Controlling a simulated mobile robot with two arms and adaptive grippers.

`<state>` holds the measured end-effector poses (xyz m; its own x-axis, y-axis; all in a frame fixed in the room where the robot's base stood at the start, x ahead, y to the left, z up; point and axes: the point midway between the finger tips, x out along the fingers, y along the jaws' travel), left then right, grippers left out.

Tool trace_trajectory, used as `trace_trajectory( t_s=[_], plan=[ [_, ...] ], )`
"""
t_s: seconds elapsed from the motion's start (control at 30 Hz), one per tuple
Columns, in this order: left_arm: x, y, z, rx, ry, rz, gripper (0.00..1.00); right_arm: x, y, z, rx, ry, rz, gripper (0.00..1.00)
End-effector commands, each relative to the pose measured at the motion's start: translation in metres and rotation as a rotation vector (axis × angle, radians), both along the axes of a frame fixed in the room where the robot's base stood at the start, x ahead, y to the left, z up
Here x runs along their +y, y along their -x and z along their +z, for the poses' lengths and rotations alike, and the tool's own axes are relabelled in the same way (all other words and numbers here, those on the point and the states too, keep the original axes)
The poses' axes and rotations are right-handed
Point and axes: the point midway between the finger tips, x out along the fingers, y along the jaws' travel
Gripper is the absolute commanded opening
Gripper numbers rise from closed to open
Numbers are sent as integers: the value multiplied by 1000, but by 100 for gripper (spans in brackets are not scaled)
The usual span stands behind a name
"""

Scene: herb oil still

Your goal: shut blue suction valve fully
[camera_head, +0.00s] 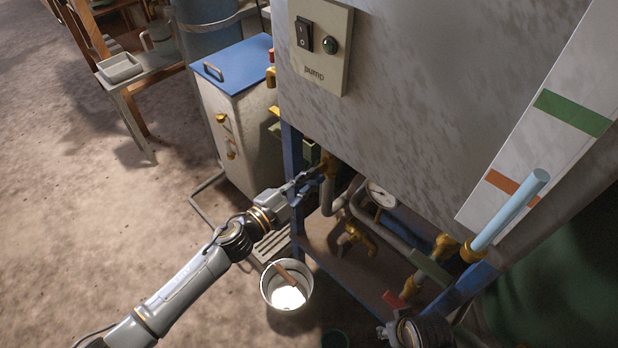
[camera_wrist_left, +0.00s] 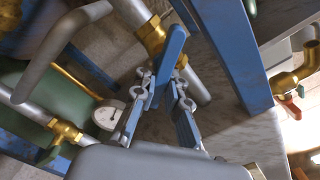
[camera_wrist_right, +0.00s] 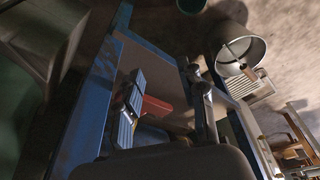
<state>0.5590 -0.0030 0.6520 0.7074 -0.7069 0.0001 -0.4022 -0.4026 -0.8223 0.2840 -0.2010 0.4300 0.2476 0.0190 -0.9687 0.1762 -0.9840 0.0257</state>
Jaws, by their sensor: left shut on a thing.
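The blue suction valve has a brass body (camera_wrist_left: 152,36) on a grey pipe and a flat blue lever (camera_wrist_left: 168,60), seen best in the left wrist view. The lever lies at an angle across the pipe. My left gripper (camera_wrist_left: 162,82) is shut on the blue lever, with one finger on each side. In the head view my left gripper (camera_head: 312,183) is at the brass fitting (camera_head: 328,166) under the machine's front panel, and hides most of the lever. My right gripper (camera_wrist_right: 165,98) is open, its fingers apart on either side of a red lever (camera_wrist_right: 156,106).
A pressure gauge (camera_head: 381,195) and more brass fittings (camera_head: 356,238) sit right of the valve. A blue frame post (camera_wrist_left: 228,55) stands close beside my left gripper. The floor at left is open.

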Motion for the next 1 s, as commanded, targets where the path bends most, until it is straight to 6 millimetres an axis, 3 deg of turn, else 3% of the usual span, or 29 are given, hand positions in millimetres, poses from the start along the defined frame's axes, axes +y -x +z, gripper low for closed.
trace_trajectory(
  t_s=[0.5,1.0],
  plan=[
    [-2,2,-7,-319,-320,-1,0,0,0,21,-8,-2,-4,40],
    [-2,2,-9,-451,-455,-2,0,-2,-2,41,-22,-1,-6,40]
  ],
)
